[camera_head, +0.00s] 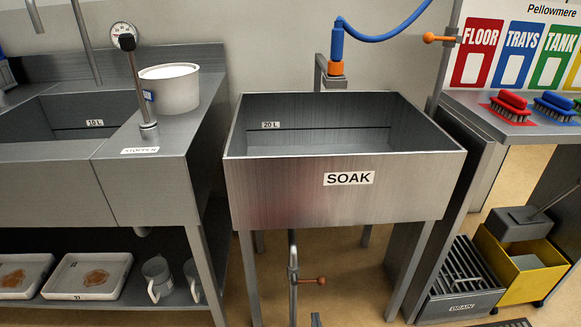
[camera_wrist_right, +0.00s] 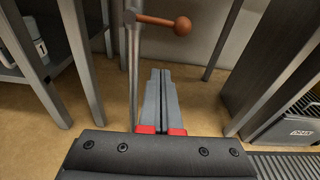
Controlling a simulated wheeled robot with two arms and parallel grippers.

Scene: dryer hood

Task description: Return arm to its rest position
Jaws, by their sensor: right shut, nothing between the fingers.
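My right gripper (camera_wrist_right: 160,75) is shut and empty, its two grey fingers together and pointing forward in the right wrist view. In the head view only its grey tip (camera_head: 316,319) shows at the bottom edge, below the soak sink (camera_head: 340,192). A drain pipe (camera_head: 293,262) with a brown-knobbed lever (camera_head: 321,281) hangs under the sink. In the wrist view the lever (camera_wrist_right: 182,26) points right, just beyond and above the fingertips. The fingers look apart from it. My left gripper is in neither view.
Sink legs (camera_head: 248,280) stand on both sides of the pipe. A steel bench (camera_head: 180,150) with lower shelf is at left. A drain crate (camera_head: 462,290) and yellow bucket (camera_head: 520,275) stand at right. The floor (camera_head: 350,290) under the sink is mostly clear.

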